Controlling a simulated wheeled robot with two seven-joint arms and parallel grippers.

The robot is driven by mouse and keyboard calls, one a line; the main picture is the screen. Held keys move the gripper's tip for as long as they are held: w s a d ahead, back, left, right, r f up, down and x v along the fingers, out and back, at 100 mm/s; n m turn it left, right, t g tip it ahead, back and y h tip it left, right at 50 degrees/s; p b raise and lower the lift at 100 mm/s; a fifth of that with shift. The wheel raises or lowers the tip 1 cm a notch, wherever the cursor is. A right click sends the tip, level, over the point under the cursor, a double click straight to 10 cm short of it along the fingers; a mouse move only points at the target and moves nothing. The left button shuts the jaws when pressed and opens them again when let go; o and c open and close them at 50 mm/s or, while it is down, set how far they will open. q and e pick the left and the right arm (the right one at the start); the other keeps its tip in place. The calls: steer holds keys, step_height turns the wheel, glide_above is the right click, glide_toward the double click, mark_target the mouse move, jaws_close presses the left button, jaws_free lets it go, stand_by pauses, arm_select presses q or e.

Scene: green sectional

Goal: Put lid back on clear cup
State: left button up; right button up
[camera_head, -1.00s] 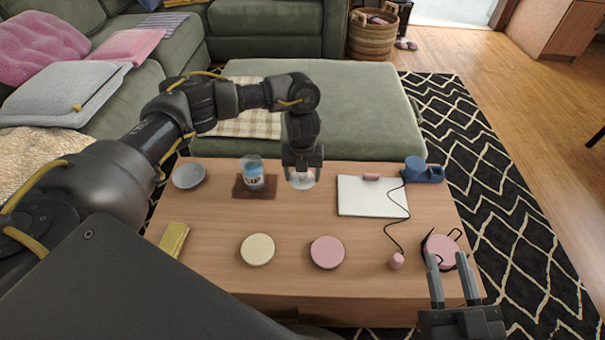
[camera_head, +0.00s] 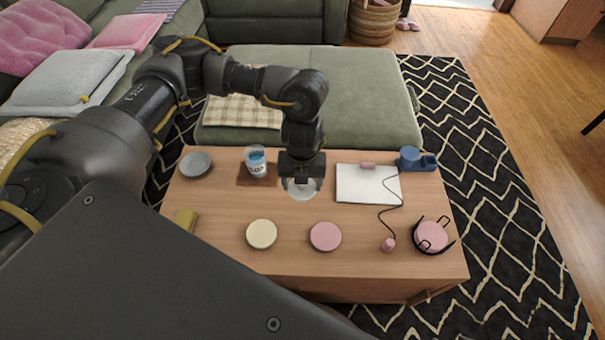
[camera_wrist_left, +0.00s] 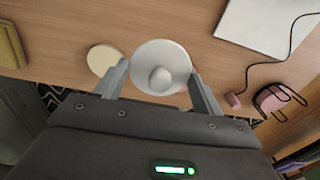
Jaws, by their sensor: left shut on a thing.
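A clear cup (camera_head: 256,162) with blue on it and dark print stands upright on a brown mat (camera_head: 258,181) at the back left of the wooden table. No lid shows on it. My left gripper (camera_head: 302,182) is to the right of the cup, apart from it, pointing down. It is shut on a round whitish see-through lid (camera_head: 302,192). In the left wrist view the lid (camera_wrist_left: 158,66), with its central knob, sits between the fingers of the gripper (camera_wrist_left: 162,85). Its exact height above the table is hard to tell. My right gripper is out of view.
A grey-blue bowl (camera_head: 196,164) is left of the cup. A cream disc (camera_head: 262,234) and a pink disc (camera_head: 326,236) lie nearer the front. A white pad (camera_head: 368,188), a blue object (camera_head: 414,160) and a corded pink item (camera_head: 388,244) are at the right.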

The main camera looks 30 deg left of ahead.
arm_select(q)
steer(key=shift+s+r, duration=0.1)
steer(key=shift+s, duration=0.05)
step_height(320, 180, up, 20)
steer(key=n, duration=2.5)
steer(key=shift+w+a+r, duration=0.2)
steer(key=shift+w+a, duration=0.25)
